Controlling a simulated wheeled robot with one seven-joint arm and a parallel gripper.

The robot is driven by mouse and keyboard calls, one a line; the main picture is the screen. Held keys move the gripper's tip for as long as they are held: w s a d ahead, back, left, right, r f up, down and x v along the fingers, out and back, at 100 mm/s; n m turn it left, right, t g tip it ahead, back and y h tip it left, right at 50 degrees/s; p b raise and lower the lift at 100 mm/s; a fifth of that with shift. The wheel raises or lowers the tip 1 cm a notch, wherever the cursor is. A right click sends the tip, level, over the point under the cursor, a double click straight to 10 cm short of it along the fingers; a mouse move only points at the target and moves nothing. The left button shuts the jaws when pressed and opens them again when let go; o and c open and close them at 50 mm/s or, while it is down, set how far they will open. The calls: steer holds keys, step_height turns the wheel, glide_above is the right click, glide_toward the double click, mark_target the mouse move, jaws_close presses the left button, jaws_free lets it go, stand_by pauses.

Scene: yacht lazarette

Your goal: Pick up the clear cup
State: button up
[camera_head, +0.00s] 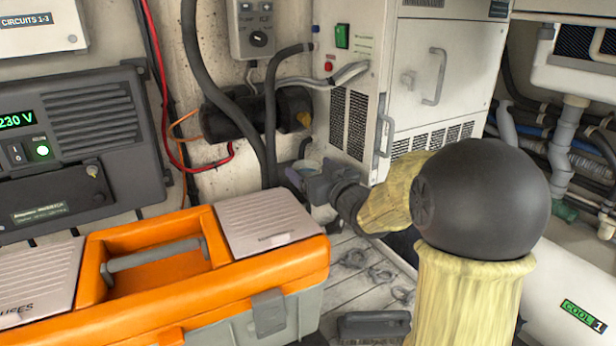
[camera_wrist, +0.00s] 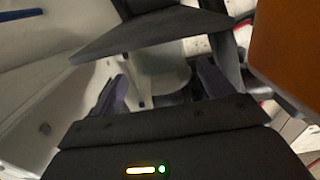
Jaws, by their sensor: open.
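My gripper (camera_head: 298,178) reaches away from me in the head view, low in front of the white cabinet. In the wrist view its two dark purple fingers (camera_wrist: 166,90) stand apart. A pale, see-through rounded thing, which looks like the clear cup (camera_wrist: 164,72), shows between and beyond the fingertips. I see no clear contact with either finger. In the head view a small pale rim, apparently the cup (camera_head: 306,164), shows just behind the gripper. The gripper and wrist hide most of it.
An orange toolbox (camera_head: 285,262) with grey lids stands at front left. The white cabinet (camera_head: 415,80) with handles rises behind my arm. A dark shelf-like plate (camera_wrist: 150,38) crosses the wrist view close above the cup. Hoses (camera_head: 271,110) hang by the wall beside the gripper.

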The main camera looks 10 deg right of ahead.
mark_target(303, 162)
steer(key=x, duration=0.4)
steer(key=shift+a+p, duration=0.1)
steer(key=shift+p, duration=0.3)
steer(key=shift+s, duration=0.1)
steer(key=shift+c, duration=0.4)
steer(key=c, duration=1.1)
steer(key=shift+o, duration=0.2)
steer(key=shift+r, duration=0.2)
steer(key=shift+r, duration=0.3)
step_height(303, 162, up, 3)
steer(key=shift+s+f, duration=0.1)
steer(key=shift+s, duration=0.05)
steer(key=b+v, duration=0.2)
steer(key=v, duration=1.5)
steer(key=shift+s+b, duration=0.35)
